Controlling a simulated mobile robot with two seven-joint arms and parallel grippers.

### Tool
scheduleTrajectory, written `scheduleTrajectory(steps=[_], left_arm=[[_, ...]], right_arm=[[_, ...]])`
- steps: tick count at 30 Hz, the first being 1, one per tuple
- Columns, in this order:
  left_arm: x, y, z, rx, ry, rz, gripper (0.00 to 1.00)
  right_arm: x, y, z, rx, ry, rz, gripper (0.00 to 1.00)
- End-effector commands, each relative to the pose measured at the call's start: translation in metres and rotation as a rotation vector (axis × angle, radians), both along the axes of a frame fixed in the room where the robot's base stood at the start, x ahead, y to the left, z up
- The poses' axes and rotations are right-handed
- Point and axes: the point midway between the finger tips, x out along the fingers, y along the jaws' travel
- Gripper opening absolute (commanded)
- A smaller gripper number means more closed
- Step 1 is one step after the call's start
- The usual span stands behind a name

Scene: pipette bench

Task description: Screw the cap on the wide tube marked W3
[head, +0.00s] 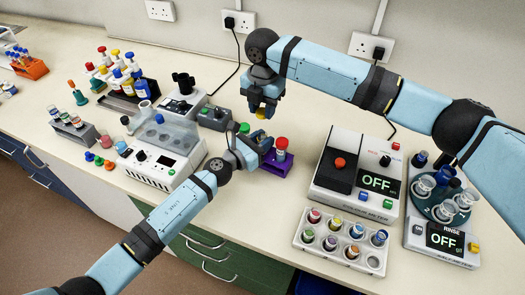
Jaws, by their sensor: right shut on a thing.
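My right gripper (265,108) hangs fingers-down above the middle of the bench, shut on a small yellow thing that looks like a cap (262,113). My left gripper (261,142) is just below it, pointing right and up, close to a purple stand (272,166). Whether its fingers are apart or closed on a tube is too small to tell. A red-capped tube (281,149) stands upright in the purple stand. A green top (244,128) shows behind the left gripper. The marking W3 cannot be read on anything here, and the wide tube is not clearly visible.
Loose blue, green and orange caps (99,161) lie at left, beside a clear-lidded machine (160,155). A white rack (301,237) of capped vials and a meter reading OFF (352,185) stand right. A round tube carousel (442,205) is at far right.

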Motion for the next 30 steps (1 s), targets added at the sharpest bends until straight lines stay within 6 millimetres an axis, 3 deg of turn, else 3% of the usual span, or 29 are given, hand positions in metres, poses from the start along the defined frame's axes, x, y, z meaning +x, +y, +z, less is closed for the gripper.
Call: scheduleTrajectory(steps=[7,17,30], left_arm=[[0.000,0.000,0.000,0.000,0.000,0.000,0.00],[0.000,0.000,0.000,0.000,0.000,0.000,0.00],[0.000,0.000,-0.001,0.001,0.001,0.000,0.00]], right_arm=[[0.000,0.000,-0.005,0.000,0.001,0.000,0.13],[0.000,0.000,-0.049,-0.004,0.003,0.000,0.13],[0.000,0.000,-0.050,-0.004,0.002,0.000,0.13]])
